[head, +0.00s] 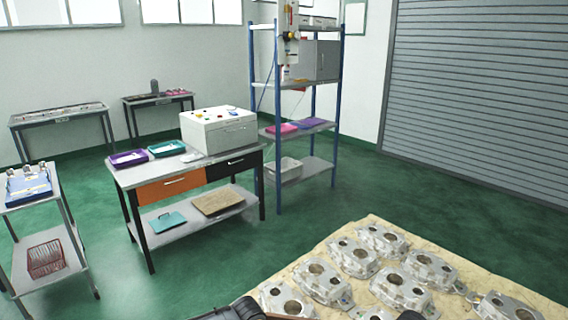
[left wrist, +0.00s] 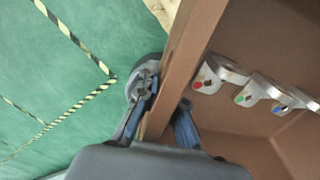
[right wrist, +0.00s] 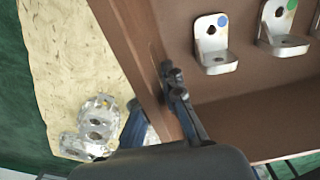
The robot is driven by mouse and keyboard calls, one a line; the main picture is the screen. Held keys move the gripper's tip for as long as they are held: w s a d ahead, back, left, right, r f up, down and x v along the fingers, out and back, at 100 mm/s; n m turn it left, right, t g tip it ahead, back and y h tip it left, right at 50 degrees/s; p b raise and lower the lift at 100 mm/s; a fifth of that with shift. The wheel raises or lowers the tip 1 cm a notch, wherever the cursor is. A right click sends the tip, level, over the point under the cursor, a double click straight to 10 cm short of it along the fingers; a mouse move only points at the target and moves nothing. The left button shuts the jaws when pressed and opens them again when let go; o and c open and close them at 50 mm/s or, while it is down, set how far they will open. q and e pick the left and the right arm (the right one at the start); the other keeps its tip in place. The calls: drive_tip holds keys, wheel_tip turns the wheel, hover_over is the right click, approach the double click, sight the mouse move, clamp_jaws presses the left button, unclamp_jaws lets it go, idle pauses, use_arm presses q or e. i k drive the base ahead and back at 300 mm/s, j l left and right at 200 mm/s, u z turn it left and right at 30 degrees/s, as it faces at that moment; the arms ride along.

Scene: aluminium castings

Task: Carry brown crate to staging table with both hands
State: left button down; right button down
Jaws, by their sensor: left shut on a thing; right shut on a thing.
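The brown crate shows in the left wrist view (left wrist: 183,60) and the right wrist view (right wrist: 134,50). Metal brackets with coloured dots (left wrist: 212,76) lie inside it, also in the right wrist view (right wrist: 212,42). My left gripper (left wrist: 166,100) is shut on one wall of the crate, one finger on each side. My right gripper (right wrist: 155,98) is shut on another part of its wall in the same way. In the head view only dark gripper parts and a brown sliver show at the bottom edge. Which table is the staging table I cannot tell.
A pale mat (head: 375,229) with several aluminium castings (head: 352,257) lies ahead to the right. A workbench (head: 125,176) with a white box, a blue-post shelf (head: 309,75), a cart (head: 62,192) and two back tables (head: 58,118) stand further off. Green floor between is clear.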

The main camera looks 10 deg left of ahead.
sight(151, 168)
drive_tip(key=u, duration=0.4)
drive_tip(key=j+u, duration=0.15)
drive_tip(key=u, duration=0.7)
drive_tip(key=j+u, duration=0.1)
drive_tip(key=u, duration=0.3)
drive_tip(key=j+u, duration=0.1)
drive_tip(key=u, duration=0.75)
drive_tip(key=i+j+u, duration=0.15)
drive_tip(key=u, duration=0.3)
drive_tip(key=i+z, duration=0.2)
drive_tip(key=i, duration=0.15)
drive_tip(key=i+l+z, duration=0.2)
drive_tip(key=i+z, duration=0.2)
drive_tip(key=i+l+z, duration=0.1)
drive_tip(key=i+z, duration=0.55)
drive_tip(key=i, duration=0.85)
drive_tip(key=i+j+z, duration=0.1)
drive_tip(key=i+z, duration=0.2)
drive_tip(key=i, duration=0.25)
drive_tip(key=i+j+z, duration=0.3)
drive_tip(key=i, duration=0.25)
drive_tip(key=i+l+z, duration=0.1)
drive_tip(key=i+z, duration=0.7)
drive_tip(key=i+j+z, duration=0.15)
drive_tip(key=i+z, duration=0.25)
